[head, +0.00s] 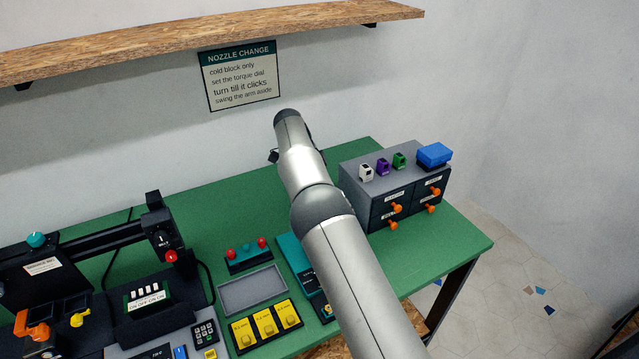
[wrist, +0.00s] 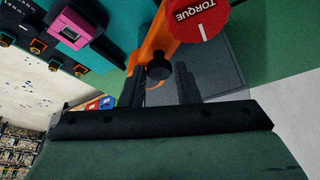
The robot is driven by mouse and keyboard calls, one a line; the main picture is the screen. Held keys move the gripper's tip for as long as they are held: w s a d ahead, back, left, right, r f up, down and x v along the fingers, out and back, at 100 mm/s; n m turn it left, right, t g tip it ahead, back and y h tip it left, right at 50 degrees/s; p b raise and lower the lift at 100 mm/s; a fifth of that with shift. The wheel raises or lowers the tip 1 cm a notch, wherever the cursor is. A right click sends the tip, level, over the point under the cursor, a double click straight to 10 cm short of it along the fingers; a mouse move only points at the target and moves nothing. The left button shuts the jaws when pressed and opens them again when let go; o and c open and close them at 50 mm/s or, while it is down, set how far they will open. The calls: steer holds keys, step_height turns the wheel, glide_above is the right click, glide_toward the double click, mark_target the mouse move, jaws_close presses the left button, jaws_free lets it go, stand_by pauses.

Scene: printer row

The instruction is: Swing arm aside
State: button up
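In the wrist view an orange swing arm (wrist: 152,40) runs up from between my fingers. It carries a red dial marked TORQUE (wrist: 201,17) and a black knob (wrist: 159,68). My gripper (wrist: 159,82) has its two dark fingers apart, one on each side of the orange arm and the knob. I cannot tell whether either finger touches them. In the head view my own arm hides the gripper and the orange arm. A teal unit (head: 290,250) shows partly beside my arm there.
A grey drawer cabinet (head: 353,185) with orange knobs stands at the right of the green bench (head: 465,240). A black printer (head: 105,240) stands at the left. A grey tray (head: 252,290) and yellow blocks (head: 264,322) lie in front. A wooden shelf (head: 200,38) hangs above.

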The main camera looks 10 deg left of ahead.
steer(key=shift+o, duration=1.1)
steer(key=v, duration=0.7)
steer(key=shift+r, duration=0.3)
